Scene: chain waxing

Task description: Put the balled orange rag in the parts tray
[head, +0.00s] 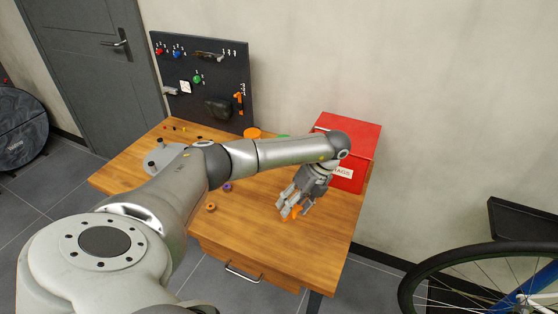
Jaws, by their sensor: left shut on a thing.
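My left gripper (291,209) reaches down over the right part of the wooden workbench, with its fingers shut on the balled orange rag (298,211). Only a small orange part of the rag shows between and beside the grey fingers. The rag is at or just above the bench top; I cannot tell if it touches. I cannot make out the parts tray; my left arm covers much of the bench's middle. My right gripper is not in view.
A red box (364,137) with a rags label stands at the bench's back right, close to my left wrist. A purple ring (227,186) and an orange ring (210,206) lie on the bench (250,215). A black pegboard (215,75) stands behind. A bicycle wheel (470,282) is at lower right.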

